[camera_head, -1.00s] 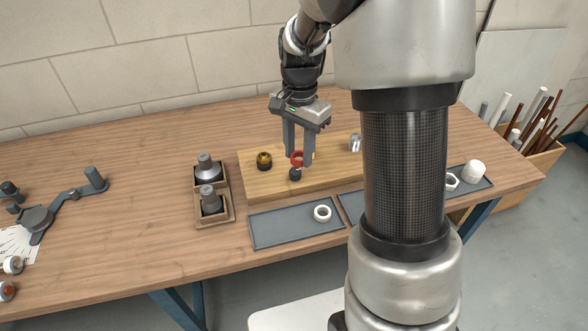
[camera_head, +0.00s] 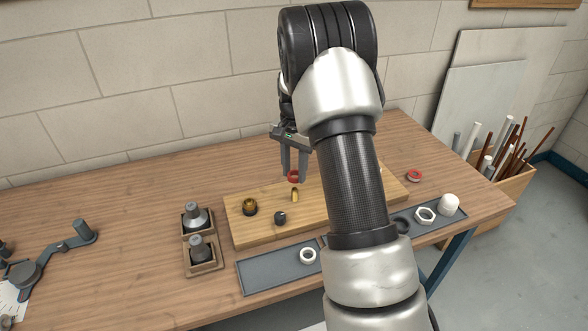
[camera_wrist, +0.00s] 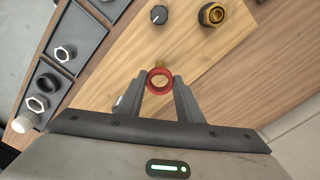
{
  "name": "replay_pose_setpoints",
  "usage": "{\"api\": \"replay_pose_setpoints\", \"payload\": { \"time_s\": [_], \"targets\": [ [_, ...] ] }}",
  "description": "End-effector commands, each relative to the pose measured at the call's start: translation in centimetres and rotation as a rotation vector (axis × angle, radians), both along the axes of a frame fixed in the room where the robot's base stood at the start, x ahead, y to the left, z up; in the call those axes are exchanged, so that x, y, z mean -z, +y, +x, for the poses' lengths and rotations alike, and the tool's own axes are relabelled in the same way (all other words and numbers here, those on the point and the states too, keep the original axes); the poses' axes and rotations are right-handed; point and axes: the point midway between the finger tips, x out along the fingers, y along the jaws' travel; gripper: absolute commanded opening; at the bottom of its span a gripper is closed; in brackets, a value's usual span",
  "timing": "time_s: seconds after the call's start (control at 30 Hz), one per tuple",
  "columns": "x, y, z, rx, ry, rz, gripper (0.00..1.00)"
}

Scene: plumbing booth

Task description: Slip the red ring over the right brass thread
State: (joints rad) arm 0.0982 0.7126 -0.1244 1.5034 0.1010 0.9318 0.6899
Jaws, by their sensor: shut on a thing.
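My gripper (camera_head: 294,178) is shut on the red ring (camera_head: 293,176), held between its fingertips. In the wrist view the ring (camera_wrist: 160,82) sits between the fingers (camera_wrist: 160,88) with its hole facing the camera. A slim upright brass thread (camera_head: 295,195) stands on the wooden board just below the ring in the head view. In the wrist view a bit of brass (camera_wrist: 160,66) shows at the ring's far edge. The ring looks apart from and above this thread; exact alignment is unclear. A wider brass fitting (camera_head: 250,206) stands farther left on the board (camera_head: 262,232).
A dark knob (camera_head: 280,218) stands on the board near the slim thread. Another holds a hex nut (camera_head: 425,215) and white cap (camera_head: 449,204). A second red ring (camera_head: 414,175) lies at right. My arm hides part of the board.

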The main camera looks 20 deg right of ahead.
Motion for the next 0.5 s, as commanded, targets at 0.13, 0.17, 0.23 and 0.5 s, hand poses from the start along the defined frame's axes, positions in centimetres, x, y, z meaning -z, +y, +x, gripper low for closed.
{"api": "replay_pose_setpoints", "payload": {
  "time_s": [0.13,0.17,0.23,0.5],
  "targets": [
    [1.0,0.0,0.0,0.000,0.001,0.000,0.12],
    [1.1,0.0,0.0,0.000,0.001,0.000,0.12],
    [1.5,0.0,0.0,0.000,0.001,0.000,0.12],
    [2.8,0.0,0.0,0.000,0.000,0.000,0.12]
  ]
}}
